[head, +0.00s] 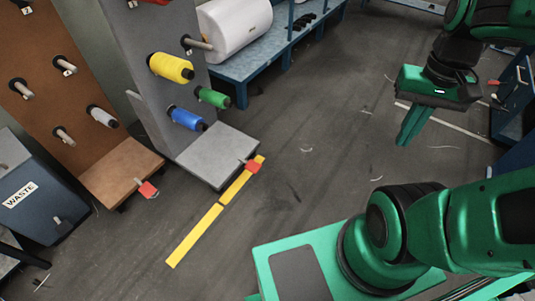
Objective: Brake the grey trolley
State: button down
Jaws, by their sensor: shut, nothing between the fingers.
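The grey trolley (222,150) stands at the left of centre in the head view, with an upright grey panel and a low flat base. A yellow spool (171,67), a green spool (212,97) and a blue spool (187,118) sit on its pegs. A red pedal (252,165) sticks out at the base's front right corner, beside a yellow floor line. Whether the pedal is up or down I cannot tell. My green gripper (403,139) is shut and empty, pointing down over the floor, well right of the trolley and apart from it.
A brown trolley (119,172) with its own red pedal (148,189) stands left of the grey one. A blue waste bin (42,200) is at far left. A blue bench (262,55) holds a white roll behind. Open floor lies between the grey trolley and my gripper.

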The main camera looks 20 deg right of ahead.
aim_at(252, 166)
jog(key=u, duration=0.05)
jog(key=i, duration=1.05)
jog(key=u, duration=0.65)
